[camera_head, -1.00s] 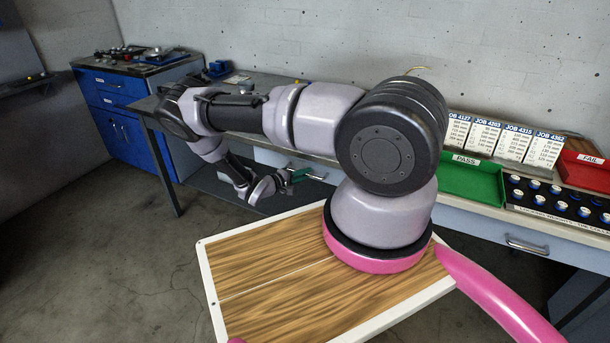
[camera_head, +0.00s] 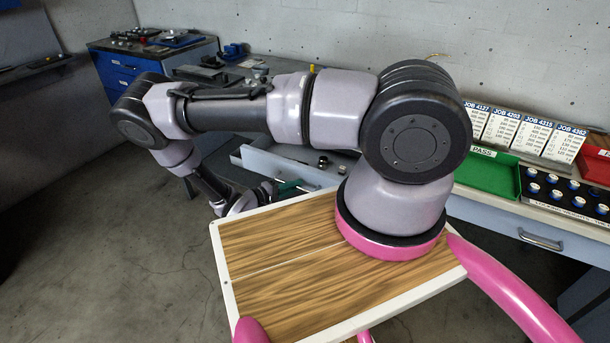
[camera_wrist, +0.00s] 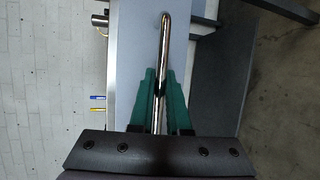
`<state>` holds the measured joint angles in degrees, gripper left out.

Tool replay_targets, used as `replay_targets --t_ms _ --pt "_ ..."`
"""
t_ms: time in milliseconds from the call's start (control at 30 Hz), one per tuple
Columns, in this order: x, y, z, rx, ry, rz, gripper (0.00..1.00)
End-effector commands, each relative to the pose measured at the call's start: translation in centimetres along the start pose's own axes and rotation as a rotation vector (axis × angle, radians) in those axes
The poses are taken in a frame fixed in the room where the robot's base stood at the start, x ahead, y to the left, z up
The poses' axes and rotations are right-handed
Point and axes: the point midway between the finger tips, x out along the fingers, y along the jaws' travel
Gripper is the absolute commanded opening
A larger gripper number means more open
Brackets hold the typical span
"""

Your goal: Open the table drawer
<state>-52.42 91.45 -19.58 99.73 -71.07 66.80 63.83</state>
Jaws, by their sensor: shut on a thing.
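The table drawer (camera_head: 262,165) stands pulled out from the table, with its light grey front facing me. Small dark and metallic items (camera_head: 323,163) show inside it. In the wrist view the metal bar handle (camera_wrist: 166,45) runs between the two green fingers of my gripper (camera_wrist: 161,88), which are shut on it. The drawer front (camera_wrist: 137,50) shows behind the handle there. In the head view my gripper (camera_head: 290,187) is at the drawer front, partly hidden by my arm and the wooden top.
A second closed drawer with a handle (camera_head: 541,240) is at the right. A green PASS tray (camera_head: 487,174), job cards (camera_head: 520,131) and a rack of several blue-white pieces (camera_head: 565,195) stand on the table. A blue cabinet (camera_head: 118,68) is back left.

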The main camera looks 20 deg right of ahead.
Motion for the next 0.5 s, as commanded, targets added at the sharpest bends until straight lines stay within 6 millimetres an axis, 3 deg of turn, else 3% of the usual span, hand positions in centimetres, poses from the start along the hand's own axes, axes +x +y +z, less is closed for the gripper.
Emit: replay_targets --t_ms 200,500 --pt "-3.8 -0.9 1.5 -0.001 0.003 -0.001 0.00" --pt "-6.1 -1.4 2.4 0.001 0.001 -0.001 0.00"
